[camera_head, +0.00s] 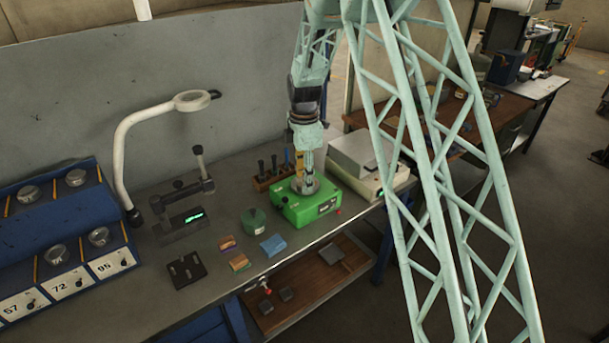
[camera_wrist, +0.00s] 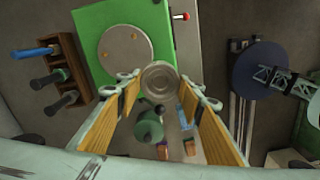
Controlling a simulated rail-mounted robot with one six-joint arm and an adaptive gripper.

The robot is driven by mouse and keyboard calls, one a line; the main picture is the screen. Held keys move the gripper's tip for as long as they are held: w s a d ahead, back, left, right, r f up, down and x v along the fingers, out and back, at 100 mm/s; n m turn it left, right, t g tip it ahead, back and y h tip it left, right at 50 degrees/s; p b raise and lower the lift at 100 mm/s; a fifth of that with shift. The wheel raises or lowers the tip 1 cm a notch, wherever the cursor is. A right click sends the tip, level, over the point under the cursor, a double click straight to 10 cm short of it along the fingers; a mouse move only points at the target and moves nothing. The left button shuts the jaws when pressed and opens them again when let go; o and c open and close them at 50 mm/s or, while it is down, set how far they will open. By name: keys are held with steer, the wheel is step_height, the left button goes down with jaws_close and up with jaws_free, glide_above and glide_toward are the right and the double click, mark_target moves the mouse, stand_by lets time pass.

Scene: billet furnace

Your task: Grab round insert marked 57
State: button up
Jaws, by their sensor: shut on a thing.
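My gripper (camera_head: 304,178) is pointing down over the green box (camera_head: 322,206) on the workbench. In the wrist view its two wood-faced fingers (camera_wrist: 160,80) are shut on a round grey metal insert (camera_wrist: 159,78) at their tips. No number is readable on the insert. The green box (camera_wrist: 97,18) carries a round metal plate (camera_wrist: 125,50), beside the held insert in the wrist view. I cannot tell whether the insert touches the box. The blue rack (camera_head: 60,235) at left has labels 57 (camera_head: 12,309), 72 and 95. Inserts sit above 72 (camera_head: 55,254) and 95 (camera_head: 98,237); none shows above 57.
A wooden holder (camera_head: 266,181) with dark-handled tools stands behind the green box, and a pale device (camera_head: 360,160) stands to its right. A green cylinder (camera_head: 254,221), small blocks and a blue cloth (camera_head: 273,245) lie left of it. A magnifier lamp (camera_head: 125,150) arches behind.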

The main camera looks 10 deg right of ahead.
steer(key=s+a+b, duration=0.1)
steer(key=s+a, duration=0.1)
steer(key=s, duration=0.5)
steer(key=shift+s+r, duration=0.4)
steer(key=shift+r, duration=0.05)
